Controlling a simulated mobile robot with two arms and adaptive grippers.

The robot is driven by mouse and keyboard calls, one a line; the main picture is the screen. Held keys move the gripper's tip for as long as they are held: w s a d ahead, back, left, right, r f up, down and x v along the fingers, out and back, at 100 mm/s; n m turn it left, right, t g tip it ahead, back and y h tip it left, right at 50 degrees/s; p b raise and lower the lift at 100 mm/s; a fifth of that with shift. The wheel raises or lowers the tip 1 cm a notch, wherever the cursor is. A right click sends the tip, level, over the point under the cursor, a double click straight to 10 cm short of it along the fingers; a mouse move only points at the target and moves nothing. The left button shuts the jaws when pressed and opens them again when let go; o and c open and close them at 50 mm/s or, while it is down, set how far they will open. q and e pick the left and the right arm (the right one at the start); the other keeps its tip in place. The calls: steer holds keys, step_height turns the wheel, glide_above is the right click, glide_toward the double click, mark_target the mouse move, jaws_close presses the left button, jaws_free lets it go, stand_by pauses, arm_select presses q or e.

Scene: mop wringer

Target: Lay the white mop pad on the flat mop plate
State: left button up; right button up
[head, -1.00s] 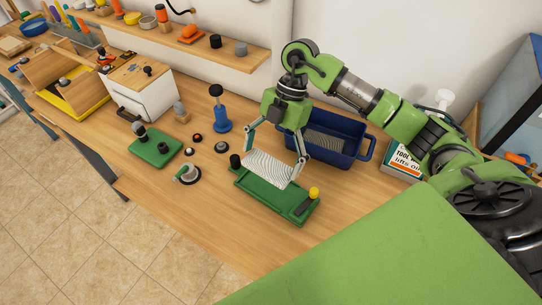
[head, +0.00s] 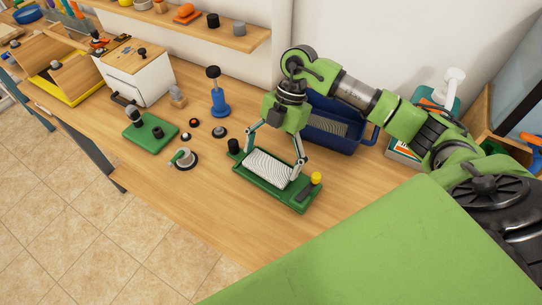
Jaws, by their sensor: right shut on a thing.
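The white mop pad (head: 267,166), ribbed with wavy lines, lies flat or nearly flat over the middle of a green plate (head: 285,197) on the bench, which looks like the flat mop plate. Whether the pad touches the plate everywhere I cannot tell. My right gripper (head: 273,165) is over the pad with its two fingers spread to opposite ends of it, shut on the pad. The plate has a black knob (head: 233,146) at its left end and a yellow-topped knob (head: 316,178) at its right end. My left gripper is not in view.
A blue bin (head: 340,132) with a grey ribbed insert stands behind my right gripper. Bare bench lies in front of the plate.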

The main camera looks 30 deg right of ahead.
steer(key=shift+f, duration=0.15)
steer(key=o, duration=0.7)
steer(key=shift+r+p, duration=3.1)
steer(key=shift+r, duration=0.5)
steer(key=shift+f, duration=0.15)
